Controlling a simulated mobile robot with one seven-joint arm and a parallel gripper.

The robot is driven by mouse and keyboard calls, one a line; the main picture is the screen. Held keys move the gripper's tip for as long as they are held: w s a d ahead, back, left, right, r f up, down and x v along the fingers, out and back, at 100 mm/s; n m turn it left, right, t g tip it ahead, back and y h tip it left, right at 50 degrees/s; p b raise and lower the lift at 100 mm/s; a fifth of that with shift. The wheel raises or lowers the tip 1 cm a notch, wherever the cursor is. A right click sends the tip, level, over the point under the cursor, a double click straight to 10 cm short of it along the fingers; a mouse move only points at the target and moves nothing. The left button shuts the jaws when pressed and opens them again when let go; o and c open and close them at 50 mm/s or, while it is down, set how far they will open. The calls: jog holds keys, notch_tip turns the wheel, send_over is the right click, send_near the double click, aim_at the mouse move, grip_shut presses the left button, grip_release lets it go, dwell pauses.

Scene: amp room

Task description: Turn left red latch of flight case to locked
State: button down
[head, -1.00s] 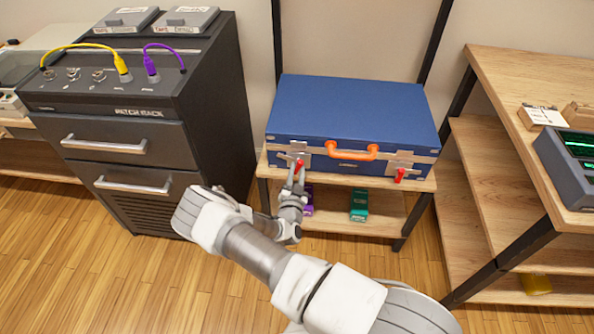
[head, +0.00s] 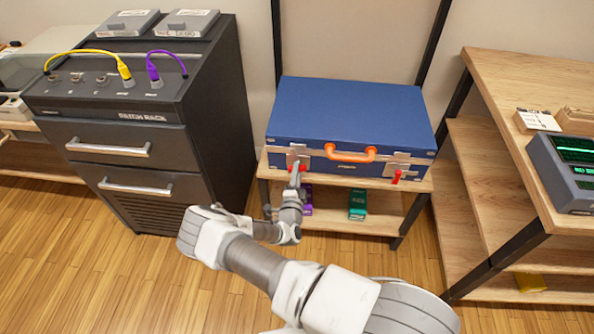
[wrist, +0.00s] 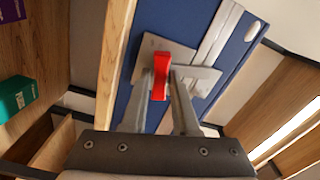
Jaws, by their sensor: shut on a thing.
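The blue flight case (head: 350,110) lies closed on a wooden shelf unit, with an orange handle (head: 350,153) on its front. The left red latch (wrist: 161,76) sits on a metal plate (wrist: 205,78) at the case front, and in the wrist view it is between my fingertips. In the head view my gripper (head: 295,174) mostly covers this latch. My gripper (wrist: 166,88) is shut on the left red latch. The right red latch (head: 397,176) hangs from its plate, apart from my gripper.
A black patch rack (head: 140,130) with drawers stands to the left. A wooden shelf (head: 500,190) with a grey device (head: 572,165) stands to the right. A teal box (head: 357,204) and a purple box (head: 308,200) lie on the lower shelf. Wooden floor is clear in front.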

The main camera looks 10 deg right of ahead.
jog(key=shift+a+m+p, duration=0.15)
jog(key=shift+m+p, duration=0.2)
jog(key=shift+m, duration=0.95)
jog(key=shift+f+m, duration=0.1)
jog(key=shift+m, duration=0.2)
jog(key=c, duration=0.7)
grip_release()
jog(key=p+v, duration=0.2)
jog(key=v, duration=1.5)
jog(key=shift+s+p, duration=0.25)
jog(key=shift+p, duration=0.1)
jog(key=shift+r, duration=0.25)
